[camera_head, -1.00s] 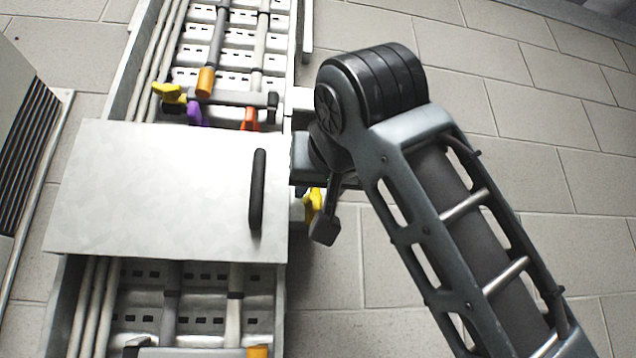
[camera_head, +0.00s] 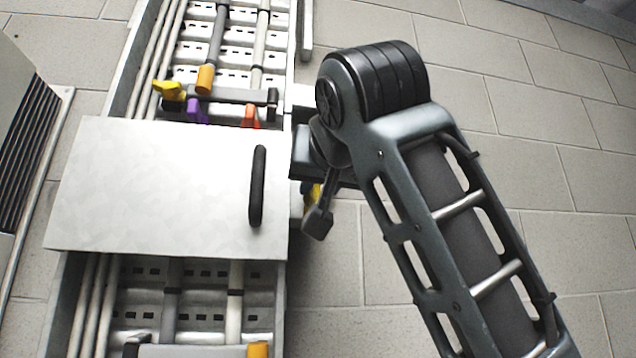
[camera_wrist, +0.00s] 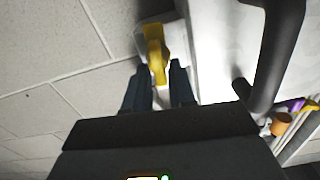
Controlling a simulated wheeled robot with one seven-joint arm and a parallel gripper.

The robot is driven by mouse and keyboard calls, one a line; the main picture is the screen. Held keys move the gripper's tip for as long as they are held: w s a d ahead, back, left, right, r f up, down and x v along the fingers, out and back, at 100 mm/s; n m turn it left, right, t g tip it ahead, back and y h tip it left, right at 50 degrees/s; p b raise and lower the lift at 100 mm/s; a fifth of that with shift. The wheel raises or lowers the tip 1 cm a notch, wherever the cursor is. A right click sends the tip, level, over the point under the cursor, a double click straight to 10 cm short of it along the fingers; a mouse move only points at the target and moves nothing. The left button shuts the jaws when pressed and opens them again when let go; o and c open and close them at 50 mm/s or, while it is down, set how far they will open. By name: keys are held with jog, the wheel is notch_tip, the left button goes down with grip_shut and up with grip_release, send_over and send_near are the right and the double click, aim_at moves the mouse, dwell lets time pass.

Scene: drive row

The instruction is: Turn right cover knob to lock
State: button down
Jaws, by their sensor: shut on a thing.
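The right cover knob (camera_wrist: 155,45) is yellow and stands at the right edge of the pale cover (camera_head: 150,190). In the wrist view it lies between the two dark fingertips of my gripper (camera_wrist: 158,72), which is shut on it. The knob's lower end is between the fingers. In the head view only a small bit of yellow shows, and my arm hides most of the knob and the fingers. The cover lies flat across the tray and has a black bar handle (camera_head: 257,187), which also shows in the wrist view (camera_wrist: 275,50).
Above the cover, the open tray (camera_head: 140,70) holds grey cables, an orange sleeve (camera_head: 205,79) and a dark clamp bar (camera_head: 235,97) with yellow, purple and orange-red knobs. A vented cabinet (camera_head: 25,130) stands at the left. Tiled floor (camera_head: 520,110) is clear on the right.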

jog(key=shift+w+d+f+m, duration=0.15)
jog(key=shift+f+m, duration=0.1)
jog(key=shift+m, duration=2.55)
jog(key=shift+d+f+m, duration=0.2)
jog(key=shift+m, duration=2.6)
jog(key=shift+w+d+f+m, duration=0.15)
jog(key=shift+f+m, duration=0.1)
jog(key=shift+m, duration=2.55)
jog(key=shift+s, duration=0.1)
jog(key=c, duration=1.1)
grip_release()
jog(key=shift+c, duration=0.2)
jog(key=shift+s, duration=0.15)
jog(key=b+v, duration=0.1)
jog(key=v, duration=0.6)
jog(key=shift+s+b, duration=0.3)
jog(key=shift+b, duration=0.05)
